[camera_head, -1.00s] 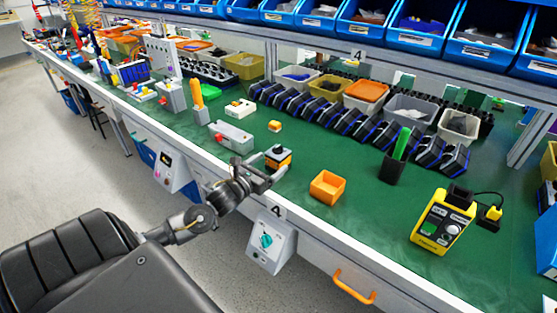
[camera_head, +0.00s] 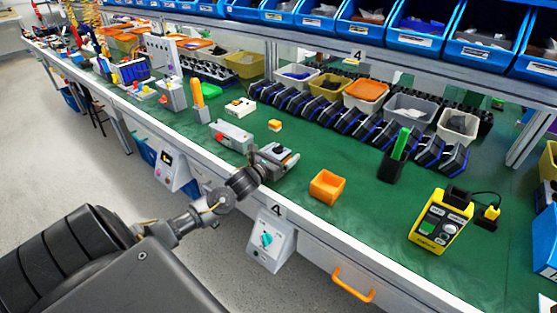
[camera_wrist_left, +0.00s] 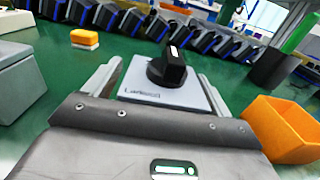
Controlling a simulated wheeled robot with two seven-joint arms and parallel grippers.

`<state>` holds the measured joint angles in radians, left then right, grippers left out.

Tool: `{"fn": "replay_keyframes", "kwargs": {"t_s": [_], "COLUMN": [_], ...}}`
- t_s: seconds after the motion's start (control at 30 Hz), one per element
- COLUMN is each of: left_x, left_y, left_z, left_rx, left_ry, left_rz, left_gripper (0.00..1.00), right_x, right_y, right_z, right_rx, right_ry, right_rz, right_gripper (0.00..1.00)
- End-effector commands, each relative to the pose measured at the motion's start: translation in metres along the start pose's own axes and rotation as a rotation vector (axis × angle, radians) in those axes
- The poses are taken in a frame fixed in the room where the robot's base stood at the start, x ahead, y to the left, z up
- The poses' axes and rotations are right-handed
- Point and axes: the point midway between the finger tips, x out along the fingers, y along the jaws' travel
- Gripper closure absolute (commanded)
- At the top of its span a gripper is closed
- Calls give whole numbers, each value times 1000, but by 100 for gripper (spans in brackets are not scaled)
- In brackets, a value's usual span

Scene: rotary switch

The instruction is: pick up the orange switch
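In the left wrist view the fingers of my left gripper (camera_wrist_left: 158,88) are spread and flank the plate closely. Whether they touch its sides is hard to tell. My right gripper is not in view.
An orange open box (camera_head: 327,187) stands just right of the gripper. A grey box with a red button (camera_head: 231,136) stands to the left, and a small orange-and-white block (camera_head: 275,125) lies behind. Dark blue-edged bins (camera_head: 330,112) line the back.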

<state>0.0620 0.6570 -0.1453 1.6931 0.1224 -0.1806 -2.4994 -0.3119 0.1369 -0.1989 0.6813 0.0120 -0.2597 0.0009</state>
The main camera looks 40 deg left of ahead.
Motion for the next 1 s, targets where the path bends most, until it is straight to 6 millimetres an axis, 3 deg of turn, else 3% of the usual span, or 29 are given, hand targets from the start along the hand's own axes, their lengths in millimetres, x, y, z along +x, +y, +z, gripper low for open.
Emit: {"fn": "replay_keyframes", "kwargs": {"t_s": [0.07, 0.4, 0.77, 0.97, 1.0], "left_x": [0, 0, 0, 0, -9], "left_y": [0, 0, 1, 0, 1], "left_z": [0, 0, 6, 34, 42], "left_rx": [0, 0, 2, 5, 5], "left_ry": [0, 0, -2, -7, -3], "left_rz": [0, 0, 1, -1, -2], "left_gripper": [26, 70, 70, 70, 70], "right_x": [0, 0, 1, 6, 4], "right_y": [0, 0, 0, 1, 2], "right_z": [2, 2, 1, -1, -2], "right_rx": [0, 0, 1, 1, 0], "right_ry": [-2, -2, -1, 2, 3], "right_rz": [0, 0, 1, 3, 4], "right_gripper": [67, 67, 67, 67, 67]}}
